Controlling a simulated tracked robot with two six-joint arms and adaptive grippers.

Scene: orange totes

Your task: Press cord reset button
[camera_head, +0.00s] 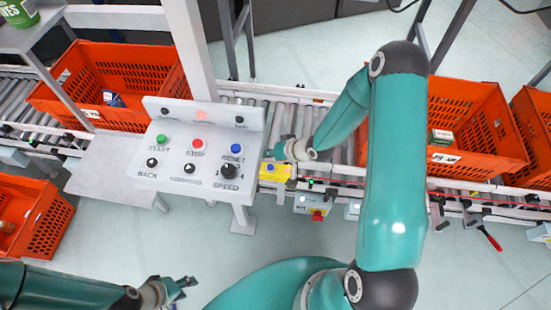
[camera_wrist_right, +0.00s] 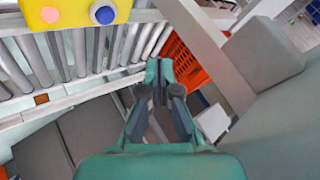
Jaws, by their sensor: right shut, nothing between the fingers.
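A small yellow box (camera_head: 279,174) is at the conveyor's near edge, just right of the control panel. It has a blue button (camera_head: 270,168) on its face. In the right wrist view the box (camera_wrist_right: 76,10) is cut off at the top left, with its blue button (camera_wrist_right: 104,14) and a pale orange round spot (camera_wrist_right: 50,15). My right gripper (camera_head: 274,152) is over the rollers, close to the box's far side. Its fingers (camera_wrist_right: 159,70) are closed with nothing between them, pointing away from the button. My left gripper (camera_head: 185,285) is low at the front, away from the box; its finger opening is unclear.
The grey control panel (camera_head: 217,118) has several labelled buttons, including a blue RESET one, and a black SPEED knob. Orange totes (camera_head: 110,62) (camera_head: 470,120) sit on the roller conveyor (camera_head: 330,118). A grey box with a red switch (camera_head: 318,215) hangs below the conveyor edge.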

